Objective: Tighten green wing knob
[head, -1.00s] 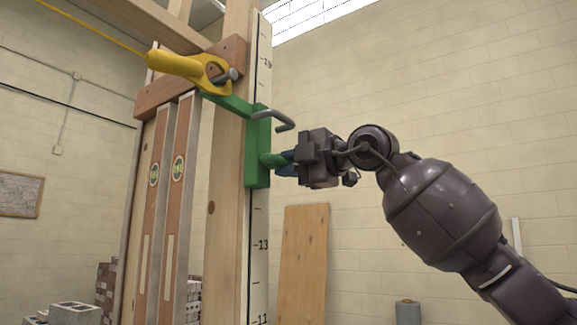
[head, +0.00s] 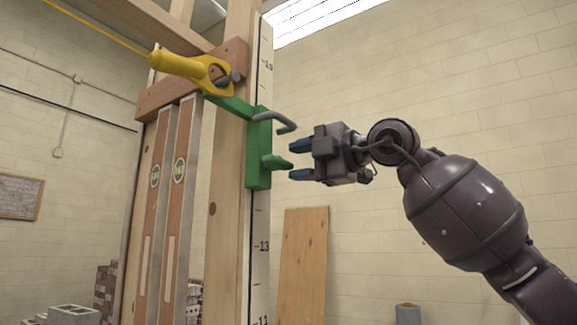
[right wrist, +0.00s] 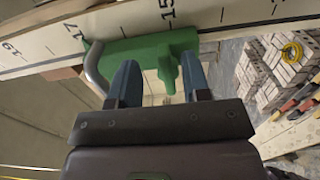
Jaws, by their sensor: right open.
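The green wing knob (head: 276,161) sticks out from the green bracket (head: 258,140) on the post. In the right wrist view the wing knob (right wrist: 167,68) shows in front of the green bracket (right wrist: 140,48), in line with the space between my fingers. My right gripper (head: 292,160) is open and empty, just to the right of the knob, with a small gap between them. Its blue fingers also show in the right wrist view (right wrist: 160,70). My left gripper is not in view.
A bent grey rod (head: 275,121) projects from the bracket just above the knob. A marked white rule (head: 261,220) runs along the wooden post (head: 226,220). A yellow tool-like piece (head: 185,67) sits at upper left. The space right of the post is free around my arm.

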